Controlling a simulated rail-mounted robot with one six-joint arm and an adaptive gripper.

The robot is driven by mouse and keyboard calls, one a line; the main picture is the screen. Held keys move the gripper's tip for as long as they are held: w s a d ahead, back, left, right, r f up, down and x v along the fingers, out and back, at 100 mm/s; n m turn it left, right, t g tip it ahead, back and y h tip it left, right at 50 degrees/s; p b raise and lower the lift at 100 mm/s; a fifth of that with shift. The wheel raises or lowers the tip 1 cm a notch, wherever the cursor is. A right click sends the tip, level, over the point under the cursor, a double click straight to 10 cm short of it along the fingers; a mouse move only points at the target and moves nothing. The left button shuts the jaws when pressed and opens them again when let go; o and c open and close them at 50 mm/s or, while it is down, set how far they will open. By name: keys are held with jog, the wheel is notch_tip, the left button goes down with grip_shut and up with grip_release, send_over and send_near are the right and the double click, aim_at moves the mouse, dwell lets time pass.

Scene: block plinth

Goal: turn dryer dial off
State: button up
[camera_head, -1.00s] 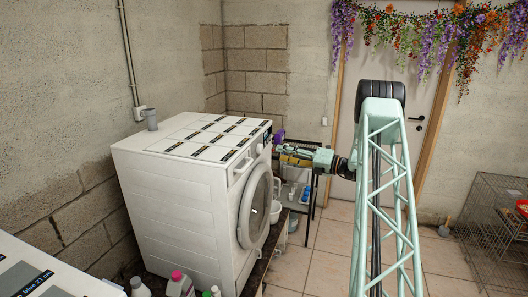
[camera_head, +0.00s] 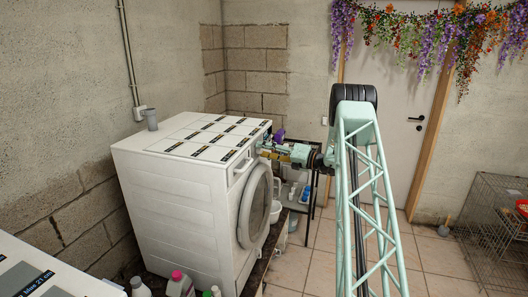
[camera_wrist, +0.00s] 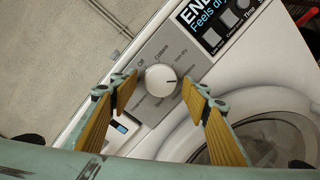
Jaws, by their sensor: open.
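The dryer (camera_head: 170,200) is a white front-loader with a round door on its right-facing side. In the wrist view its round white dial (camera_wrist: 161,80) sits on a grey panel (camera_wrist: 150,105) with labels around it. "Off" reads at the dial's upper left and "Cottons" above it. A dark mark on the dial points right, away from "Off". My gripper (camera_wrist: 158,86) is open, with one yellow-padded finger on each side of the dial. I cannot tell whether either finger touches it. In the head view my gripper (camera_head: 268,151) is at the dryer's top front corner, and the dial is hidden.
The dryer door (camera_head: 256,207) is below the panel. A dark shelf rack (camera_head: 305,205) stands behind my gripper. A wire cage (camera_head: 490,220) is at the far right. The tiled floor (camera_head: 325,265) is mostly clear.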

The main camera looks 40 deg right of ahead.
jog(key=shift+c, duration=0.4)
jog(key=c, duration=0.8)
